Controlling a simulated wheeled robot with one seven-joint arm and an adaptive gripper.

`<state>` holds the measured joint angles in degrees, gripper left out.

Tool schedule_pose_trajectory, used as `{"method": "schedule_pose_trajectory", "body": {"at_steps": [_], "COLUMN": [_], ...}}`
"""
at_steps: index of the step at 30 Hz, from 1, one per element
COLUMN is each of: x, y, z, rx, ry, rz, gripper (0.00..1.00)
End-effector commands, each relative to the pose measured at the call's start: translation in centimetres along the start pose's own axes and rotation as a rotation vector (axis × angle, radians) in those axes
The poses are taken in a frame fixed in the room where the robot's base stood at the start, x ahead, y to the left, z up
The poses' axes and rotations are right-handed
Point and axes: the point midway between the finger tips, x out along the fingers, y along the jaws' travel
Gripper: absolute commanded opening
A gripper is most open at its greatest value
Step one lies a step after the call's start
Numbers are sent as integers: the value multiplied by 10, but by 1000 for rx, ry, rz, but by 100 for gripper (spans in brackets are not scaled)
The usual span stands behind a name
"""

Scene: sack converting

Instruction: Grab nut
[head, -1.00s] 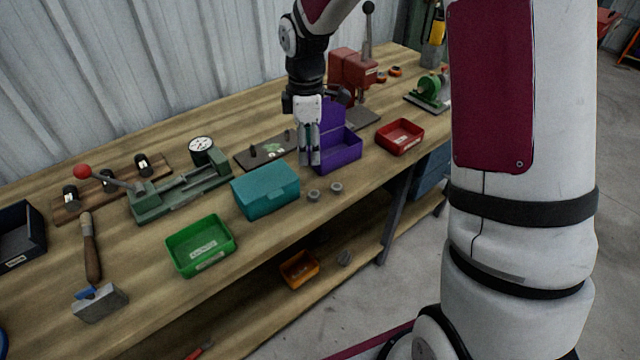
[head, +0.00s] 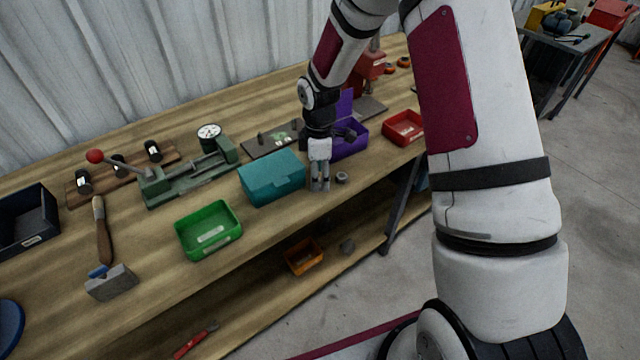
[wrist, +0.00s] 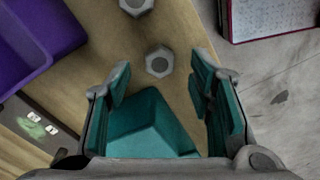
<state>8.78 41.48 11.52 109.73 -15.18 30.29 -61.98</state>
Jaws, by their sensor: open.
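Two grey hex nuts lie on the bench in the wrist view. The nearer nut (wrist: 159,62) sits between and just beyond my open fingertips, apart from them. The farther nut (wrist: 136,5) is cut by the top edge of the picture. In the head view, one nut (head: 342,177) shows just right of my gripper (head: 320,187); the other is hidden behind the fingers. My gripper points down, open and empty, low over the bench beside the teal box (head: 271,179).
The teal box (wrist: 150,127) also shows below my fingers in the wrist view. The open purple box (head: 350,142) stands behind the nuts. A red bin (head: 404,128) is to the right, a green bin (head: 208,231) to the left. The bench's front edge is close by.

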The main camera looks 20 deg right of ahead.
Motion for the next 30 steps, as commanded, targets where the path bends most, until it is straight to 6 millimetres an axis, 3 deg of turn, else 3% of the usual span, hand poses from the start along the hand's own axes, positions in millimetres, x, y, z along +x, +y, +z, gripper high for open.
{"method": "schedule_pose_trajectory", "body": {"at_steps": [6, 13, 18, 20, 30], "x": [21, 22, 22, 22, 20], "y": [0, 0, 0, 0, 1], "z": [0, 0, 0, 0, 0], "rx": [-1, 0, 0, 0, 0], "ry": [0, 0, 0, 0, 0], "rz": [0, 1, 1, 1, 2], "gripper": [48, 48, 10, 0, 0]}}
